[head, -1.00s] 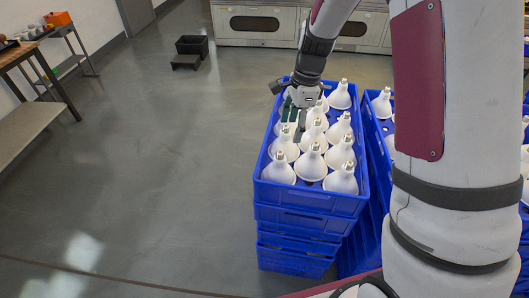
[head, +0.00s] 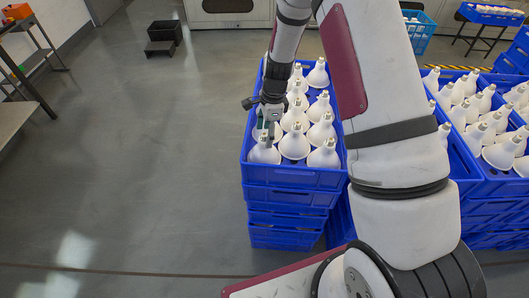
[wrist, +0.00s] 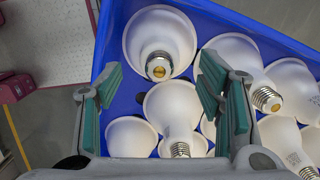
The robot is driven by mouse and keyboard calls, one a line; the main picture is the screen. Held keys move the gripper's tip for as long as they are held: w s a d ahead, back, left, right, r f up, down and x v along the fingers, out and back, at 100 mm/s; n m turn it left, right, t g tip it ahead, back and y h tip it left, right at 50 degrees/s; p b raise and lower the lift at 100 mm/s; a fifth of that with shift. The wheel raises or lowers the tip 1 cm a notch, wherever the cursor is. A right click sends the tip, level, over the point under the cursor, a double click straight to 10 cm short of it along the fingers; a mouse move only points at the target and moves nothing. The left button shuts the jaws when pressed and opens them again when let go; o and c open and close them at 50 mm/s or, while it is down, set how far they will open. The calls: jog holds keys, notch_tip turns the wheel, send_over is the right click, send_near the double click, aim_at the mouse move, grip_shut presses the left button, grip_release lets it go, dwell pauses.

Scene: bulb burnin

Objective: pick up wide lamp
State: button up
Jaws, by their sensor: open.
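Several wide white lamps (head: 295,142) with metal screw bases stand base-up in a blue crate (head: 293,177). My gripper (head: 265,127) is over the near left part of the crate, close above a front-left lamp (head: 264,153). In the wrist view its fingers (wrist: 158,78) are apart, with green pads, and nothing is gripped. One lamp (wrist: 172,108) shows between and below the fingers, and another lamp (wrist: 160,35) lies beyond them at the crate's corner. A lower lamp (wrist: 130,138) is partly hidden by my gripper.
The crate tops a stack of blue crates (head: 285,219). More blue crates with white lamps (head: 500,150) stand to the right, partly behind my arm. A black box (head: 165,33) and a workbench (head: 15,118) are at the left. The floor left of the stack is clear.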

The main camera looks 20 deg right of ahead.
aim_at(264, 140)
jog(key=shift+a+f+p, duration=0.15)
jog(key=shift+a+f, duration=0.05)
jog(key=shift+f, duration=0.75)
jog(key=shift+a+f+p, duration=0.15)
jog(key=shift+a+f, duration=0.05)
jog(key=shift+f, duration=0.7)
jog(key=shift+c, duration=0.2)
grip_shut()
